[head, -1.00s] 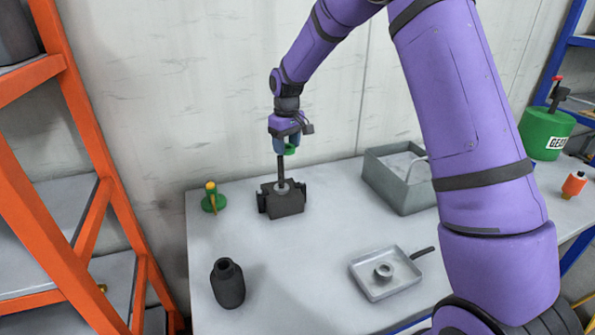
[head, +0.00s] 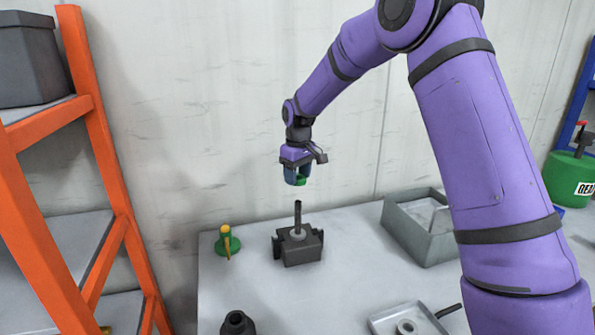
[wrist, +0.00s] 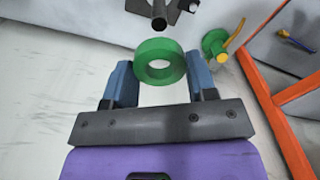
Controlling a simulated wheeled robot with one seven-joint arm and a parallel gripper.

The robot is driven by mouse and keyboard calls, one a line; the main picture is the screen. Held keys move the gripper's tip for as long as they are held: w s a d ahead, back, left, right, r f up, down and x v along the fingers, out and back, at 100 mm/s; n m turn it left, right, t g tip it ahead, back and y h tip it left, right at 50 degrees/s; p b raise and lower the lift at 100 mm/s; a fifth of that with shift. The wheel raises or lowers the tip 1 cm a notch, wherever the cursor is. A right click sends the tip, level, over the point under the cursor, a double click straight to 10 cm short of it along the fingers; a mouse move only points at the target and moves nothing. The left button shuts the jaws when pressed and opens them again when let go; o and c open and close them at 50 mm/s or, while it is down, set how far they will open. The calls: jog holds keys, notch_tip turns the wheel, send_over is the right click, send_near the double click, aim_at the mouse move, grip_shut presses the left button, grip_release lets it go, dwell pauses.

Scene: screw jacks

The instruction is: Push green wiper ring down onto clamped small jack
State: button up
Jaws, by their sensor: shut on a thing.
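The green wiper ring (head: 300,182) is gripped in the blue-tipped fingers of my gripper (head: 297,175). In the wrist view the ring (wrist: 141,64) sits between the two fingers (wrist: 158,68), its hole open. The small jack has a dark upright screw rod (head: 298,213) with a pale collar and stands in a dark clamp block (head: 299,250) on the bench. The ring hangs above the rod tip with a visible gap and does not touch it. In the wrist view the rod's end (wrist: 158,23) shows just beyond the ring.
A green stand with a yellow handle (head: 227,242) is left of the clamp. A grey bin (head: 428,245) is at right, a shallow tray (head: 385,323) and a black bottle (head: 237,323) are in front. An orange rack (head: 110,150) stands at left. The wall is close behind.

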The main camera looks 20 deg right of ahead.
send_over(298, 212)
jog(key=w, duration=0.1)
jog(key=shift+w+d+f, duration=0.1)
jog(key=shift+f, duration=2.05)
jog(key=shift+f, duration=4.3)
jog(key=o, duration=1.1)
jog(key=shift+c, duration=0.2)
notch_tip(298, 212, up, 11)
jog(key=shift+d+f, duration=0.1)
jog(key=shift+f, duration=0.05)
